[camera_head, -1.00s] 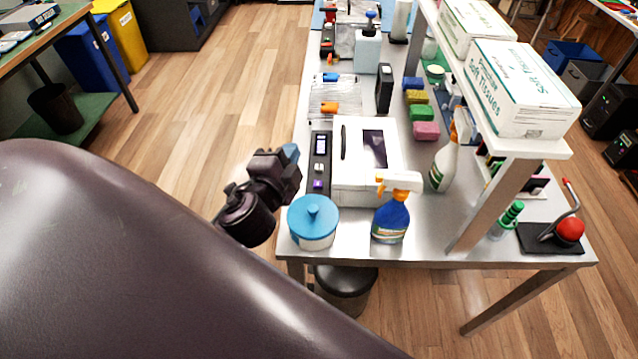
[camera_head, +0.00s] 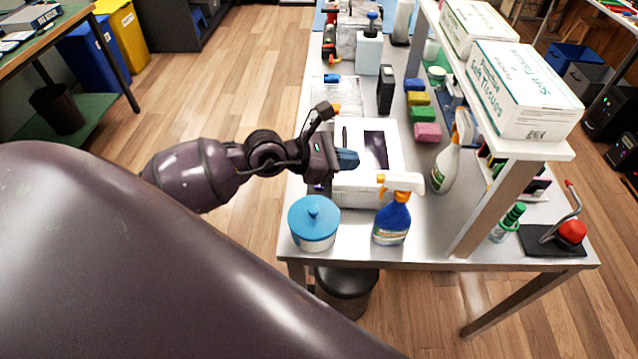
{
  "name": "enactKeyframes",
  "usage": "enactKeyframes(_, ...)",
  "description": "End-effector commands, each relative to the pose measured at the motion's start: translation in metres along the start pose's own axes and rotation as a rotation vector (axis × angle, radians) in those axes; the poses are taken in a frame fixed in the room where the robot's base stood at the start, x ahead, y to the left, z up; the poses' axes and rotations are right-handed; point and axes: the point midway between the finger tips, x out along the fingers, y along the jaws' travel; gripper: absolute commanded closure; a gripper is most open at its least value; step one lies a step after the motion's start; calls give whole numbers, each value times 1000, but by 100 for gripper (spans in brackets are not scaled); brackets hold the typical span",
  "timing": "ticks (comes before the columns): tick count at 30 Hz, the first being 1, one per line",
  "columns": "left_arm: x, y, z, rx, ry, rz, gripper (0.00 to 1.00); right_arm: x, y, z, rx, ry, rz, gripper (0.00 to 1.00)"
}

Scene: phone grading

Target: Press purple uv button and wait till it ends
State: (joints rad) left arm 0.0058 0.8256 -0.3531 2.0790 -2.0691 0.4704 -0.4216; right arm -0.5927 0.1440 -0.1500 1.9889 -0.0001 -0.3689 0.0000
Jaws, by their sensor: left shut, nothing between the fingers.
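The white box with a dark window (camera_head: 364,190) stands on the metal table. My left gripper (camera_head: 347,159) comes in from the left, over the panel and the left part of the box. Its blue fingertips are shut and empty. I cannot tell whether they touch anything. My right gripper is not in view.
A blue-lidded tub (camera_head: 314,224) and a blue spray bottle (camera_head: 392,221) stand close in front of the box. Coloured sponges (camera_head: 427,132) and another spray bottle (camera_head: 444,168) are to its right. A shelf post (camera_head: 490,205) rises at the right.

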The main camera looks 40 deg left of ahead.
Motion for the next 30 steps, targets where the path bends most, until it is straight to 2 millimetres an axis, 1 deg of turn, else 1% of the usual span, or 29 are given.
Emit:
enactKeyframes(1, 0, 10, -9, 84, 77, 7, 100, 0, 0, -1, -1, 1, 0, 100)
enactKeyframes(3, -3, 24, -23, 192, 185, 19, 100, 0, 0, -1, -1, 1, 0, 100)
enactKeyframes(6, -9, 44, -38, 318, 319, 43, 100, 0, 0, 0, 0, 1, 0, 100)
enactKeyframes(9, -15, 61, -49, 406, 422, 64, 100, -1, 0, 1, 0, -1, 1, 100)
enactKeyframes(12, -20, 72, -54, 459, 486, 81, 100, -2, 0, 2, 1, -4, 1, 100)
enactKeyframes(17, -24, 79, -57, 488, 522, 90, 100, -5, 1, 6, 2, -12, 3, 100)
enactKeyframes(26, -23, 78, -58, 486, 520, 89, 100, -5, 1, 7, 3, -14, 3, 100)
enactKeyframes(30, -22, 78, -61, 485, 520, 89, 100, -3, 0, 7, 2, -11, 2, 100)
